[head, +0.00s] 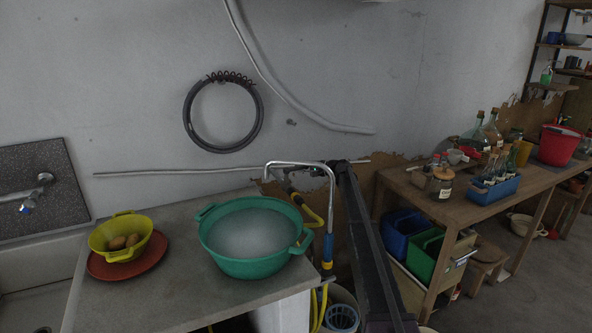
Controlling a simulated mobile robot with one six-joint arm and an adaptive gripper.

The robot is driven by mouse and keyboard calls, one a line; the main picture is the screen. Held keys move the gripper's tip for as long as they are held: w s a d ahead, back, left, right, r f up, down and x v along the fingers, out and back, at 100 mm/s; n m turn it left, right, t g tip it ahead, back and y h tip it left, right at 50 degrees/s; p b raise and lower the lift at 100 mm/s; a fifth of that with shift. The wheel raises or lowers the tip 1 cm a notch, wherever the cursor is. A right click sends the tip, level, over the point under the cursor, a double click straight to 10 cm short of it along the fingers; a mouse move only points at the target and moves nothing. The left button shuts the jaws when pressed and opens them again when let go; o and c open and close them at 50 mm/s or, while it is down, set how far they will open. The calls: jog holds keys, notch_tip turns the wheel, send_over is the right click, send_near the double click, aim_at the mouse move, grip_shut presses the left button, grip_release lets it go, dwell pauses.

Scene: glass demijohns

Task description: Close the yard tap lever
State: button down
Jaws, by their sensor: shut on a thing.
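A green basin (253,268) of cloudy liquid and a yellow colander (102,240) on a red plate stand on the grey counter (170,290). A wooden bench (425,205) with bottles and jars stands right of my arm.

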jog(key=shift+a, duration=0.1)
jog(key=c, duration=0.6)
grip_release()
